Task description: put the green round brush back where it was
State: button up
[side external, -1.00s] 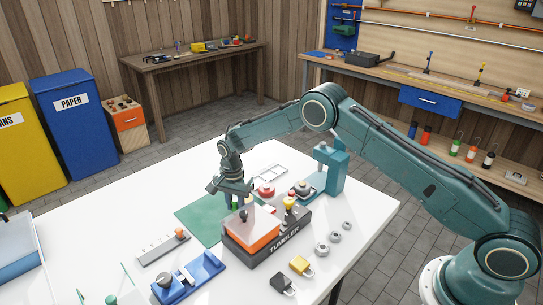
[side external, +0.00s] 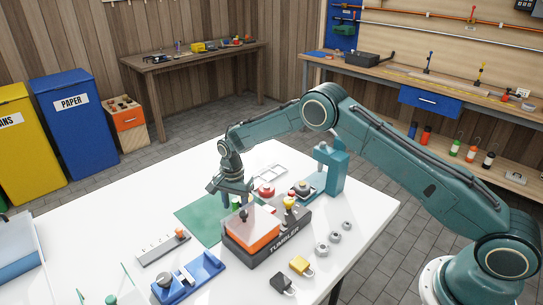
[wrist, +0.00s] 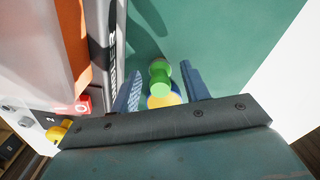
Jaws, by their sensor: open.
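The green round brush (side external: 236,203) stands on the green mat (side external: 200,213), just behind the orange-topped tumbler machine. In the wrist view the brush (wrist: 160,76) shows green, with a yellow-orange round part (wrist: 163,101) nearest the gripper. My gripper (side external: 232,190) is over the brush, pointing down. In the wrist view the blue fingers of my gripper (wrist: 163,88) are spread, one on each side of the brush, with visible gaps. The brush's foot is partly hidden, so I cannot tell exactly how it rests.
The tumbler (side external: 256,238) with its orange block stands close beside my gripper. A red round item (side external: 265,190) and a teal press (side external: 328,170) stand behind.

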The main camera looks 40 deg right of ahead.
notch_tip(320, 180, up, 12)
dwell(0.6)
dwell(0.5)
notch_tip(320, 180, up, 14)
jog(key=f+n+t, duration=0.1)
jog(key=n, duration=0.2)
send_over(235, 201)
jog(key=s+d, duration=0.3)
jog(key=s, duration=0.4)
jog(key=s+d+r+n+t, duration=0.2)
jog(key=s+r+n, duration=0.1)
jog(key=s+r, duration=0.7)
jog(key=s+d+f+n+t, duration=0.1)
jog(key=s+n, duration=0.2)
jog(key=s, duration=0.9)
jog(key=s+d+n+t, duration=0.1)
jog(key=s+n, duration=0.3)
jog(key=s, duration=0.9)
jog(key=shift+d+f+t, duration=0.2)
jog(key=shift+f+t, duration=0.1)
jog(key=shift+f, duration=0.05)
